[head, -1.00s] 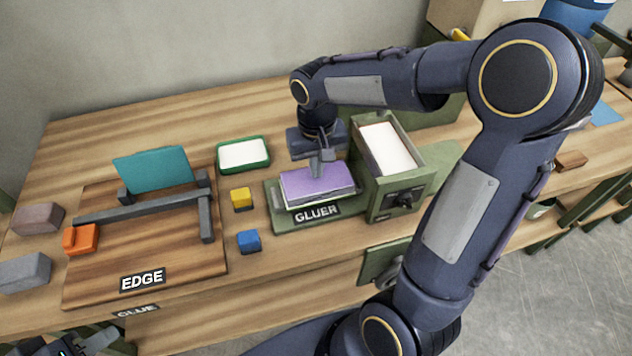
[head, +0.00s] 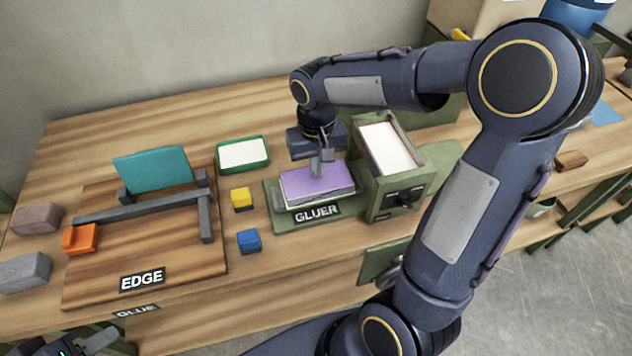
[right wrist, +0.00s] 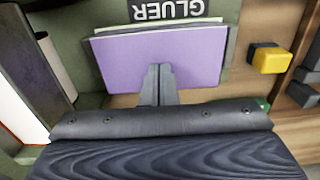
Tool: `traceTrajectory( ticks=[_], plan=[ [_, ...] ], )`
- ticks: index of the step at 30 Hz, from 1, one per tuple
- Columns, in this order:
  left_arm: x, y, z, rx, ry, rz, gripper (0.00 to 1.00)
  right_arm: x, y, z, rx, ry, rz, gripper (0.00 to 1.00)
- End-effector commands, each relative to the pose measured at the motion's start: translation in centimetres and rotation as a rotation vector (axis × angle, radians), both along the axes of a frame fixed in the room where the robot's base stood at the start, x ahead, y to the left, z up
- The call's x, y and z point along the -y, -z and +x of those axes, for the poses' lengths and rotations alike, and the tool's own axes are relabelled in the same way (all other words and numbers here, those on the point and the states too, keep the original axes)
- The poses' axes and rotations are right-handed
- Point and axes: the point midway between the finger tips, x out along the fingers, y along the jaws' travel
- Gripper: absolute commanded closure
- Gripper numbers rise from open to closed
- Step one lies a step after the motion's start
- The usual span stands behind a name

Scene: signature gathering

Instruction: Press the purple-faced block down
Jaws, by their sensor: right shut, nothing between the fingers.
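The purple-faced block (head: 313,182) lies flat on the green base marked GLUER (head: 317,213), purple side up. A pale layer shows along its front edge. It also shows in the right wrist view (right wrist: 195,62). My right gripper (head: 318,170) is shut and empty. It points down, with its fingertips (right wrist: 159,70) over the purple face near its rear middle. They appear to touch the face, but I cannot be sure of contact. My left gripper (head: 98,341) shows only in part at the bottom left corner, low beside the table, and its jaws cannot be made out.
The green box with white sheets (head: 392,188) stands right beside the block. A yellow cube (head: 242,198), a blue cube (head: 249,241) and a green-rimmed white tray (head: 243,153) are to its left. The EDGE board (head: 190,262) holds a teal piece (head: 153,168) and grey bars.

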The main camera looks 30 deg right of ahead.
Motion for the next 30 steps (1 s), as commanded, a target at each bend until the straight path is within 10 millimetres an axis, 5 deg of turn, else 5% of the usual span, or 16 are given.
traceTrajectory(
  ticks=[30],
  plan=[
    [0.0,0.9,0.0,0.000,0.000,0.000,0.64,0.0,1.2,0.0,-0.002,0.000,0.000,1.00]
  ],
)
